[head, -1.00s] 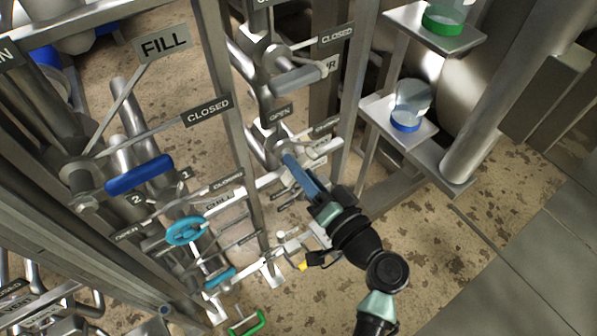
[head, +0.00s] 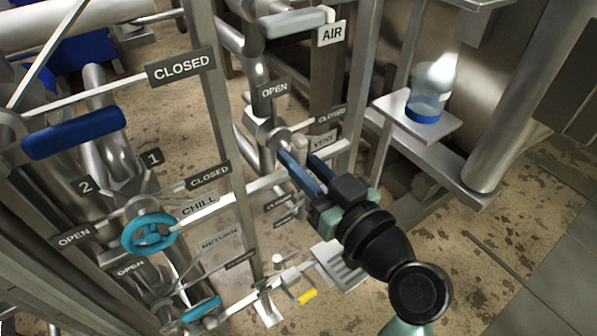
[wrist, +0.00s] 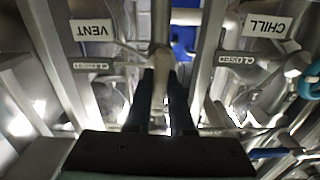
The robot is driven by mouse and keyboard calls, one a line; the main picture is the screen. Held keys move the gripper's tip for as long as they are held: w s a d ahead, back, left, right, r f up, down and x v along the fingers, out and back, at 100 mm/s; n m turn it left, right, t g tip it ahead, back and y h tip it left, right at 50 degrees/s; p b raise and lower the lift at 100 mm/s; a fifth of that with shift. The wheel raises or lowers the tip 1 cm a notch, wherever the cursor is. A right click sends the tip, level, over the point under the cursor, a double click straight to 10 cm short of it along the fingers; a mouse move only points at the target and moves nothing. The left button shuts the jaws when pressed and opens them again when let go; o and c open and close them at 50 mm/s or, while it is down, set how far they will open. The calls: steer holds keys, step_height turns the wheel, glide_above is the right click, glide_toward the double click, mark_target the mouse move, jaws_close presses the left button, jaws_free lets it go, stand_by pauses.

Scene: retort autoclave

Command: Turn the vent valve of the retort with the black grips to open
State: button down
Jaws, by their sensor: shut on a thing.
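The vent valve's pale grey lever (wrist: 161,82) lies between the two dark blue fingers of my gripper (wrist: 161,92) in the wrist view. In the head view my gripper (head: 302,166) is at the valve, and its fingers hide most of the lever (head: 299,149). The jaws are shut on it. The VENT plate (head: 323,141) and a CLOSED plate (head: 331,114) are just right of the valve. An OPEN plate (head: 274,89) is above it. The VENT plate also shows upside down in the wrist view (wrist: 92,31). No black grips can be made out.
Left of an upright post (head: 222,130) are a cyan CHILL handwheel (head: 149,233) and a blue lever (head: 74,133). The AIR valve's grey lever (head: 294,22) is above. Floor is open at lower right.

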steer(key=shift+n+b, duration=0.4)
steer(key=shift+n, duration=0.1)
steer(key=c, duration=0.8)
jaws_free()
steer(key=p+v, duration=0.2)
steer(key=v, duration=1.1)
